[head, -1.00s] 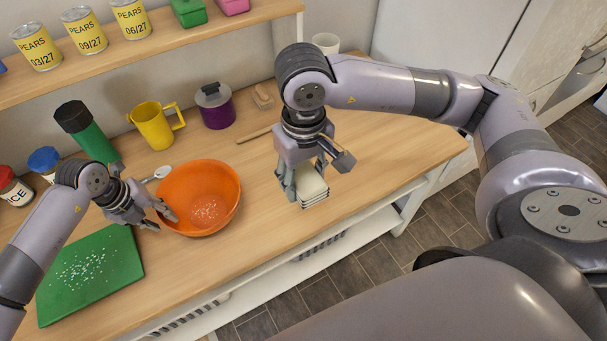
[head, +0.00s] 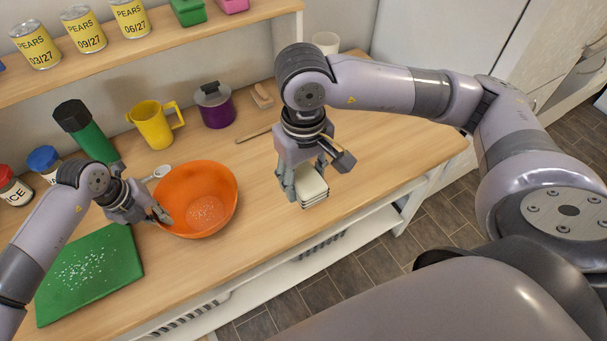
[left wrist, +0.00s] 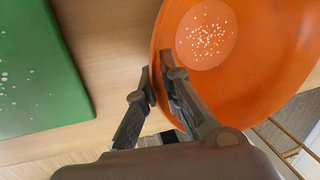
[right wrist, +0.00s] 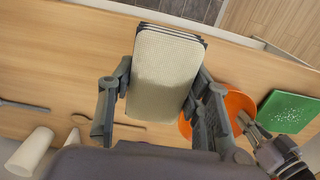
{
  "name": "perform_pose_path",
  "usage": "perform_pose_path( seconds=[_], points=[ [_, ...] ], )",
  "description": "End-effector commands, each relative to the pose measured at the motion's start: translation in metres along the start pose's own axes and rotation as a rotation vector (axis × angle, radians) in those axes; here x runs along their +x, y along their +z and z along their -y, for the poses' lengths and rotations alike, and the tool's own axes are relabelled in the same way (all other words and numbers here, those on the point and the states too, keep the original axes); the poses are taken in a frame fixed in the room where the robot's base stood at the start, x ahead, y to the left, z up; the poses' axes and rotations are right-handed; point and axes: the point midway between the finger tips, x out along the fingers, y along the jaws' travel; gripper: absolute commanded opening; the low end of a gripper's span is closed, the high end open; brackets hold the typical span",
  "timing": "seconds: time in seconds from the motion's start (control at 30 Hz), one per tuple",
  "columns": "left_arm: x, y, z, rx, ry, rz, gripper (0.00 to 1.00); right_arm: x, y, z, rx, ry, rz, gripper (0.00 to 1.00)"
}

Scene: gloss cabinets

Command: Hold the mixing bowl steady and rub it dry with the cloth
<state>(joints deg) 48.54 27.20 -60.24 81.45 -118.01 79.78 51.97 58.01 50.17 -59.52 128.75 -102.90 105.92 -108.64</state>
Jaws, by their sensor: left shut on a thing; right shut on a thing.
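The orange mixing bowl (head: 222,182) stands upright on the counter, with white drops on its inside bottom. My left gripper (head: 164,217) is shut on the bowl's near-left rim; in the left wrist view one finger of the gripper (left wrist: 158,80) is inside the bowl (left wrist: 255,85) and one outside. My right gripper (head: 303,188) is to the right of the bowl, shut on the folded, cream-coloured cloth (head: 311,187). The right wrist view shows the cloth (right wrist: 163,75) between the fingers, in several layers. The cloth is apart from the bowl.
A green board (head: 90,275) with white drops lies left of the bowl. Behind stand a green bottle (head: 92,138), a yellow jug (head: 153,126) and a purple pot (head: 215,108). A spoon (head: 158,172) lies close behind the bowl. The counter right of the cloth is clear.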

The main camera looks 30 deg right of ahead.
Motion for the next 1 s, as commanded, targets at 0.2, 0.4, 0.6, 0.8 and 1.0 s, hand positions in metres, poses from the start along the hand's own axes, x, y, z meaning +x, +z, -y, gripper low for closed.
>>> perform_pose_path(
  seconds=[0.2, 0.4, 0.6, 0.8, 1.0],
  points=[
    [0.0, 0.0, -0.001, 0.0, 0.002, -0.001, 0.0, 0.0, -0.001, 0.001, 0.0, -0.001, 0.0, 0.23],
    [0.0, 0.0, -0.001, 0.0, 0.001, -0.001, 0.0, 0.007, -0.03, 0.026, 0.005, -0.003, 0.0, 0.23],
    [0.0, 0.0, 0.0, 0.0, 0.001, -0.001, 0.0, 0.024, -0.087, 0.082, 0.012, -0.001, 0.0, 0.23],
    [0.0, 0.0, -0.001, -0.001, 0.001, 0.0, 0.0, 0.041, -0.134, 0.138, 0.01, 0.001, -0.002, 0.23],
    [0.0, 0.0, -0.001, -0.001, 0.002, 0.0, 0.0, 0.051, -0.163, 0.179, 0.004, 0.0, -0.002, 0.23]
  ],
)
